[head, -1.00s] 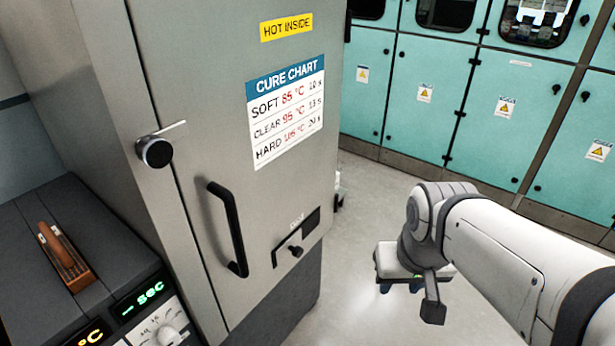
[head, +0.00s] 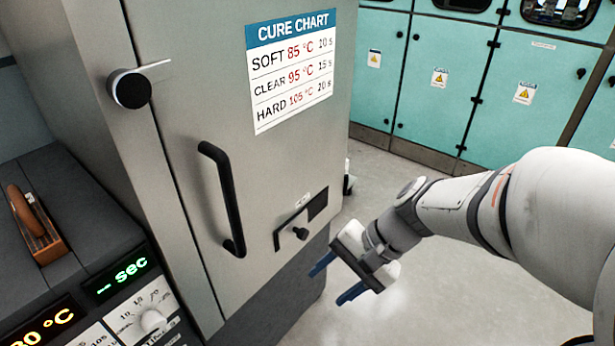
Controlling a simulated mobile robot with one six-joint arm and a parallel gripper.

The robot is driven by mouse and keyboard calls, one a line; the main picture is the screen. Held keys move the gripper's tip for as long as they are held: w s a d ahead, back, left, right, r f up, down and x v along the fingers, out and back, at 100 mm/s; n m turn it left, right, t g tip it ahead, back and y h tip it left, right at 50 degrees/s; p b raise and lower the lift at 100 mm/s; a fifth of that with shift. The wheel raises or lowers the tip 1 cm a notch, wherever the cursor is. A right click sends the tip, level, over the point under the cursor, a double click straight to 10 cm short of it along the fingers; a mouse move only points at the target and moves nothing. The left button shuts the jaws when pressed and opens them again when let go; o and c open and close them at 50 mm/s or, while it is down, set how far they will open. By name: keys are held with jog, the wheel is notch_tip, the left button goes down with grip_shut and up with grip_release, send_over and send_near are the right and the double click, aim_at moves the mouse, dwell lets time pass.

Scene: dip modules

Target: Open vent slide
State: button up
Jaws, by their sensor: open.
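The vent slide (head: 290,233) is a small plate with a dark knob (head: 301,234), low on the right part of the grey cabinet door (head: 215,130). A dark opening (head: 318,204) shows at the right of its frame, and a small label above it is too blurred to read. My gripper (head: 332,283) is to the right of and below the knob in the picture, apart from it. Its two blue fingers are spread and empty, pointing left toward the cabinet.
A black door handle (head: 222,200) stands out left of the vent slide. A round black latch knob (head: 131,89) is higher up. A control panel (head: 135,295) and a wooden-handled brush-like object (head: 35,225) are at the left. Teal cabinets (head: 440,85) line the back; the floor between is clear.

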jog(key=w+a+f+m+t+y+b, duration=0.1)
jog(key=w+a+f+m+y+b, duration=0.35)
jog(key=f, duration=0.25)
jog(key=m+t+y+b, duration=0.3)
jog(key=m+t+b, duration=0.75)
jog(key=m, duration=0.25)
send_near(306, 235)
jog(key=x, duration=0.3)
jog(key=shift+h, duration=0.35)
jog(key=b+x, duration=0.1)
jog(key=x, duration=0.7)
jog(key=shift+s+r, duration=0.15)
jog(key=shift+r, duration=0.05)
grip_shut()
